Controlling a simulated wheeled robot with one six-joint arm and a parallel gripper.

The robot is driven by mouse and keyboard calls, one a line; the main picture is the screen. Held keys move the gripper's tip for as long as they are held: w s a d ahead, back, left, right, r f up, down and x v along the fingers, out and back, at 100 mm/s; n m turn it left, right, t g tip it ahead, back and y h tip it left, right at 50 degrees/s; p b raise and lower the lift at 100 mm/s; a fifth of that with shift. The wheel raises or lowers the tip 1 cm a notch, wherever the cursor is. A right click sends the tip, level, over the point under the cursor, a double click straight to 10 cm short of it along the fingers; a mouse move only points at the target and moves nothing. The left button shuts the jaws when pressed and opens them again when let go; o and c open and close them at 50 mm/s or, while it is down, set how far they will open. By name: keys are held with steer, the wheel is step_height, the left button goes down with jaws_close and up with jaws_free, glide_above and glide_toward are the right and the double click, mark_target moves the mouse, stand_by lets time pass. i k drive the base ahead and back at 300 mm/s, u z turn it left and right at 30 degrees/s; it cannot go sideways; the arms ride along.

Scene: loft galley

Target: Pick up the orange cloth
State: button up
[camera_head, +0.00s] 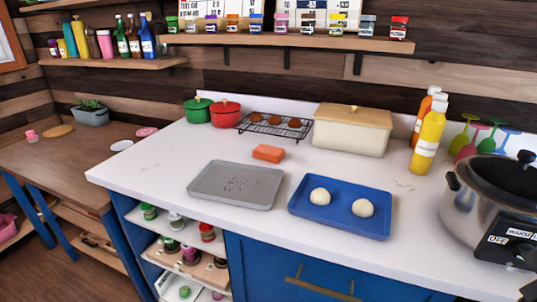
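In the head view, a small orange block-like item (268,153) lies flat on the white counter, and it looks like the folded orange cloth. It sits behind the grey tray (236,186), in front of the black wire rack (272,126) and left of the cream bread box (352,133). Nothing covers it. My gripper does not show in this view.
A blue tray (341,222) with two pale dough balls lies at the counter's front. Red (225,115) and green (197,111) pots stand at the back left. Orange and yellow bottles (429,137) and a large cooker (489,205) stand right. The counter's left end is clear.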

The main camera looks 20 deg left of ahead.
mark_target(264, 152)
steer(key=u, duration=2.5)
steer(key=i, duration=1.7)
steer(key=z, duration=2.5)
steer(key=i, duration=0.5)
